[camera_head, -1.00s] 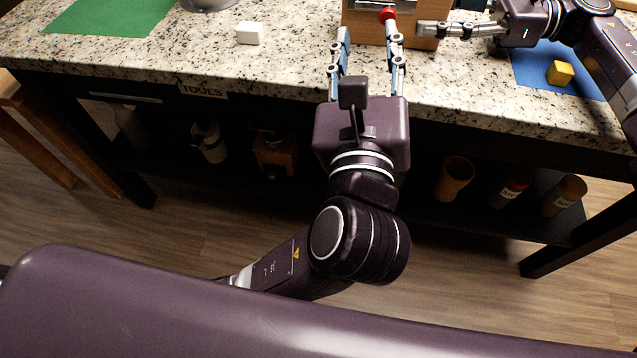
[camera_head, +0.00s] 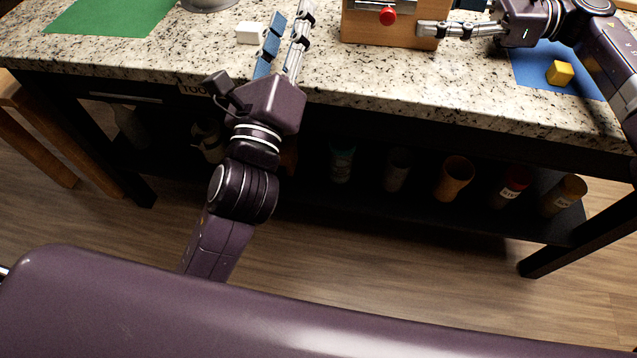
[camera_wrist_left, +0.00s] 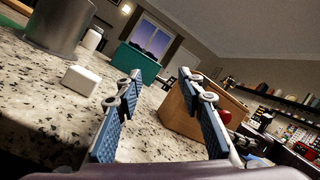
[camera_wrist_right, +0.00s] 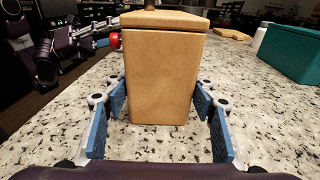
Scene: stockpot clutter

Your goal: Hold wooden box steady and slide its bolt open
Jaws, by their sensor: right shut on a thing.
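The wooden box (camera_head: 390,33) stands at the back of the granite counter, and its top is cut off in the head view. Its bolt (camera_head: 372,5) is a metal rod on the front with a red knob (camera_head: 388,16). My right gripper (camera_head: 428,29) is shut on the box from the right; in the right wrist view its fingers flank the box (camera_wrist_right: 162,85). My left gripper (camera_head: 288,38) is open and empty, left of the box and apart from the knob. The left wrist view shows the box (camera_wrist_left: 178,112) partly behind one finger, with the knob (camera_wrist_left: 225,117) beyond.
A white block (camera_head: 249,33) lies close to the left of my left gripper. A metal pot (camera_head: 208,3) and a green mat (camera_head: 110,14) are further left. A yellow cube (camera_head: 560,73) sits on a blue mat (camera_head: 530,72) at right. A teal box (camera_wrist_right: 290,52) stands on the counter.

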